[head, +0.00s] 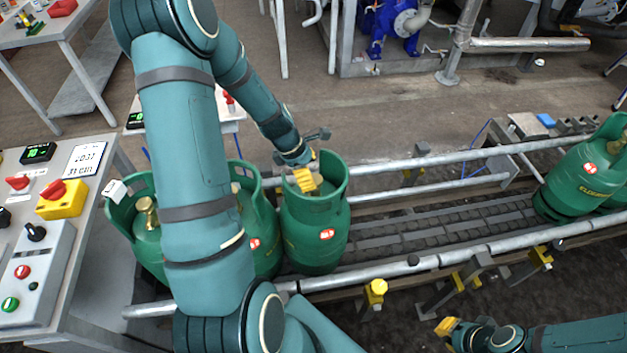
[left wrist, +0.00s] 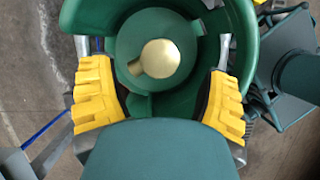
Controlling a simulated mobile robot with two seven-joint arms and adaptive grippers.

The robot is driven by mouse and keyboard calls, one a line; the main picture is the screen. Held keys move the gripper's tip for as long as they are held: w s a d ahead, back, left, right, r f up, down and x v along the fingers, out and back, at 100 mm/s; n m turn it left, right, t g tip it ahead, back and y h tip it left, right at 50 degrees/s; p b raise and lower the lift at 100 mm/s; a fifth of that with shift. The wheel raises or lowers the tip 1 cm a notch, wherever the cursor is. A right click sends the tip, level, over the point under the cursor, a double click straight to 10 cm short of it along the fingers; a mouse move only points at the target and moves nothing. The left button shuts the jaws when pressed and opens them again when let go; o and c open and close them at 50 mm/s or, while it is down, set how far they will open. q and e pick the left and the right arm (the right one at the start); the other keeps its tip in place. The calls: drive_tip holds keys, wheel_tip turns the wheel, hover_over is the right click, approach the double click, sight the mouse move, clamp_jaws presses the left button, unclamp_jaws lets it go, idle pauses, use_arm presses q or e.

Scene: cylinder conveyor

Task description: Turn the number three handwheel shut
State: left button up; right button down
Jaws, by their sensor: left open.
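A green gas cylinder (head: 315,240) stands upright on the conveyor, the third from the left in the near group. Its brass handwheel (left wrist: 160,58) sits inside the collar in the left wrist view; in the head view my gripper hides it. My left gripper (head: 309,180) is over the collar opening. In the left wrist view its yellow fingers (left wrist: 158,103) are spread apart, on either side and below the handwheel, with clear space between them and the brass. My right gripper (head: 448,327) is low at the front right, away from the cylinders; its jaw opening cannot be made out.
Two more green cylinders (head: 148,240) (head: 262,240) stand to the left, partly behind my left arm. Others (head: 585,172) stand at the far right. The conveyor (head: 430,232) between is empty, with metal rails along both sides. A control table (head: 75,270) is at left.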

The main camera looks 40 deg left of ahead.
use_arm(q)
drive_tip(key=shift+x, duration=1.35)
drive_tip(key=c, duration=1.2)
